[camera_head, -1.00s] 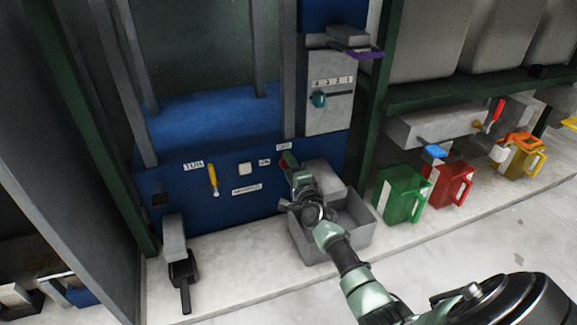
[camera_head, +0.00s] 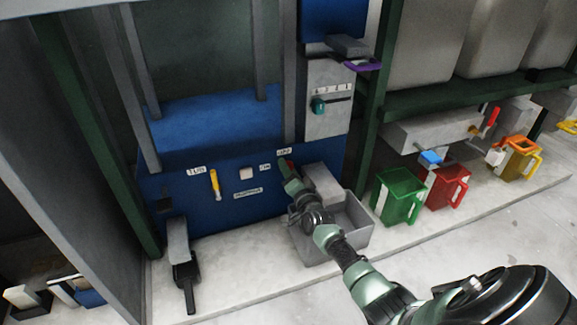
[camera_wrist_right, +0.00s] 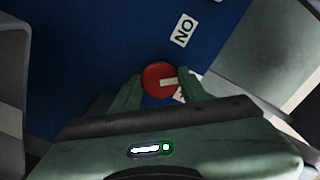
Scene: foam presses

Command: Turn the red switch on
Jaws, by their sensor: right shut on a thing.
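The red switch (camera_wrist_right: 156,75) is a round red knob with a pale bar on the blue panel (camera_head: 215,215). In the right wrist view it sits between the two fingers of my right gripper (camera_wrist_right: 161,90), which is shut on it. The pale bar points to the right in that view, toward a partly hidden label. The white ON label (camera_wrist_right: 182,30) is above and to the right of the knob. In the head view my right gripper (camera_head: 287,170) reaches the panel just below the OFF label (camera_head: 284,152) and mostly hides the switch. My left gripper is not in view.
A grey open bin (camera_head: 345,237) stands under my right arm. A yellow handle (camera_head: 215,184) and a white button (camera_head: 246,173) are farther left on the panel. Green (camera_head: 397,197) and red (camera_head: 447,187) jugs stand to the right. The floor in front is clear.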

